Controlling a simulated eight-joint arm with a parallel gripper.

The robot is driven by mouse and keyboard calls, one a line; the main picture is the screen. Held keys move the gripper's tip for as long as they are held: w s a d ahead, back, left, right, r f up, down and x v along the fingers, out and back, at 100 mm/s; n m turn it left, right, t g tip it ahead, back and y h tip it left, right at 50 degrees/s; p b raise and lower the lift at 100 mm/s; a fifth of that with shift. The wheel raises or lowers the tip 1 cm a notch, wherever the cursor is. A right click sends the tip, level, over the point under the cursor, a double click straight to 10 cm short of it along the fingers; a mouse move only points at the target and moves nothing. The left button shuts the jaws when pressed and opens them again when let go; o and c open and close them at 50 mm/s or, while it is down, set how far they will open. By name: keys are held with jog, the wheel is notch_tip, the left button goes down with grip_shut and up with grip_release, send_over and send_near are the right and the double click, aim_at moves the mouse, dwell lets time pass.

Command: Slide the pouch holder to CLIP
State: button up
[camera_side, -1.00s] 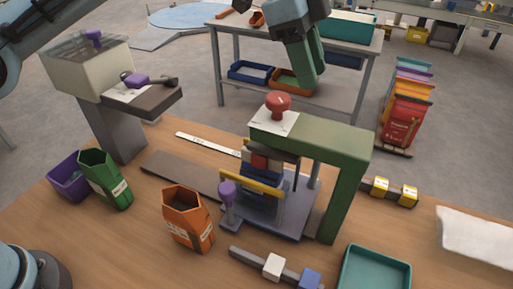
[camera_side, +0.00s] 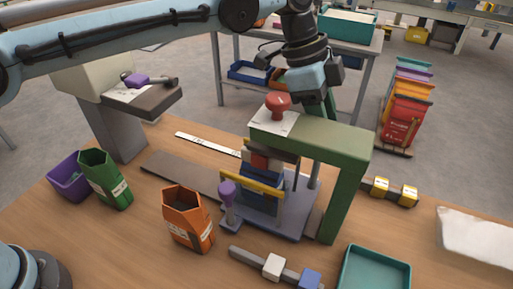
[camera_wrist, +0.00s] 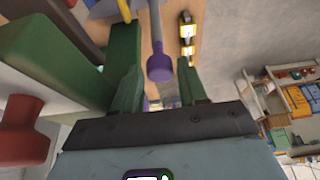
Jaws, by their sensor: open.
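The pouch holder (camera_side: 258,203), dark blue with a yellow bar, stands under the green press frame (camera_side: 345,190). A purple-topped handle (camera_side: 227,190) rises at its front left; what seems to be this purple knob (camera_wrist: 160,66) also shows between my fingers in the wrist view. My gripper (camera_wrist: 163,86) is open and empty, with its two green fingers apart. In the side view my gripper (camera_side: 322,100) is above and behind the frame, its fingertips partly hidden. A white marked strip (camera_side: 207,144) lies behind the dark rail (camera_side: 180,174); I cannot read CLIP on it.
A red knob (camera_side: 277,104) tops the frame, close to my gripper. A teal tray (camera_side: 376,270) and a bar with white and blue blocks (camera_side: 274,266) lie in front.

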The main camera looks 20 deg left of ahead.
grip_shut()
jog(key=shift+d, duration=1.45)
grip_release()
jog(key=shift+a+r, duration=0.1)
jog(key=shift+v, duration=3.7)
